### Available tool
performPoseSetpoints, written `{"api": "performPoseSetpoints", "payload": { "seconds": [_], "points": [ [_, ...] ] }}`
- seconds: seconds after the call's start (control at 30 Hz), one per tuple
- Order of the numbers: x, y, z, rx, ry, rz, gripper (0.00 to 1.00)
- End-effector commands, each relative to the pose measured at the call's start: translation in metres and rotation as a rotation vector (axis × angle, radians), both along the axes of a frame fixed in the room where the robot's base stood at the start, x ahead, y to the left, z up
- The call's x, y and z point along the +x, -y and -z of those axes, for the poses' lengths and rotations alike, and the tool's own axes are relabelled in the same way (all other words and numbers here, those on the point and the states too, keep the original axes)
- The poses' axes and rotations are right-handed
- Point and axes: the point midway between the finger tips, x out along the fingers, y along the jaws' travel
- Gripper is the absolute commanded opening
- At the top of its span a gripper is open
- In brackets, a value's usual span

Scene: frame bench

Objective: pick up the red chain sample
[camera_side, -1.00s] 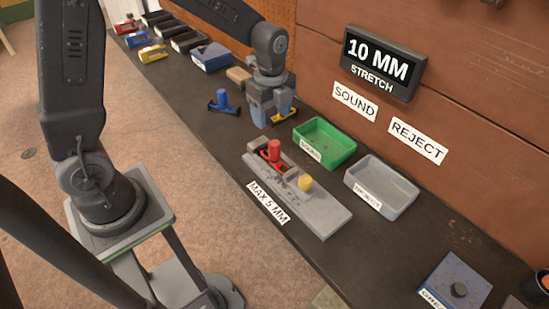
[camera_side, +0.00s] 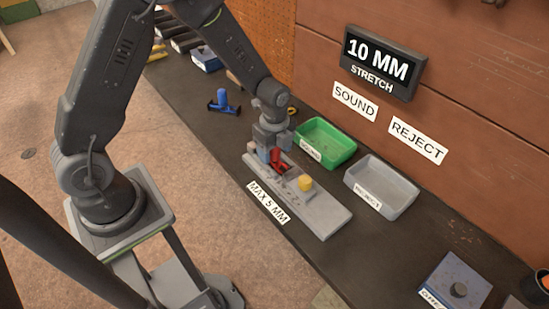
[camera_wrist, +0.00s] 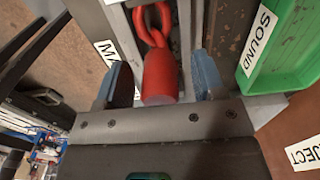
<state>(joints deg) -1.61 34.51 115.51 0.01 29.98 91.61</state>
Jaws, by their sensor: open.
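The red chain sample (camera_side: 279,158) sits on the grey gauge fixture (camera_side: 325,214) marked MAX 5 MM, at the fixture's far left end. In the wrist view the sample shows a red cylindrical end (camera_wrist: 161,76) with red links above it. My gripper (camera_side: 272,153) is low over that end of the fixture. Its two blue-grey fingers are apart, one on each side of the red cylinder, with gaps visible. My gripper partly hides the sample in the side view.
A green tray (camera_side: 347,151) and a grey REJECT tray (camera_side: 402,208) stand behind the fixture. A yellow knob (camera_side: 305,183) is on the fixture. A blue sample (camera_side: 222,101) lies to the left. The wall display (camera_side: 380,62) reads 10 MM STRETCH.

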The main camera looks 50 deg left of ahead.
Motion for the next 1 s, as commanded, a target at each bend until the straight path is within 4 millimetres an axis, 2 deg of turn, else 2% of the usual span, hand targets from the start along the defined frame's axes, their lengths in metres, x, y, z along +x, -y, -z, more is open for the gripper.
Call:
{"api": "performPoseSetpoints", "payload": {
  "seconds": [0.2, 0.83, 1.0],
  "points": [
    [0.0, -0.0001, 0.0, 0.0, 0.0, 0.0, 0.61],
    [0.0, -0.0001, -0.0003, 0.0, 0.0, 0.0, 0.01],
    [0.0004, -0.0001, -0.0007, 0.0, 0.002, 0.0, 0.0]
  ]
}}
